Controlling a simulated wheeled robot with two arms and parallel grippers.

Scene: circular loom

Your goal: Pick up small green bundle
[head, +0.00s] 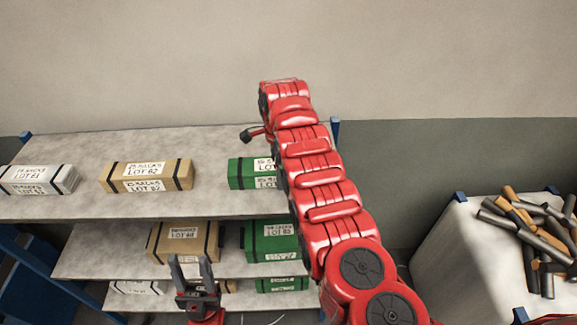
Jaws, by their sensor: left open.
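Green bundles with black straps and white labels show on three shelf levels. One (239,174) is on the top shelf, its right part hidden behind my right arm. A larger-looking one (250,243) is on the middle shelf, and a third (263,285) on the lowest, mostly hidden. I cannot tell for sure which is the small one. My left gripper (190,262) is open and empty, fingers pointing up, in front of the tan bundle and left of the green ones. My right arm rises across the picture; a dark end part (251,133) shows above the top green bundle.
A tan bundle (148,175) and a white bundle (38,180) are on the top shelf (90,148). Another tan bundle (184,241) is on the middle shelf, a white one (138,288) below.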

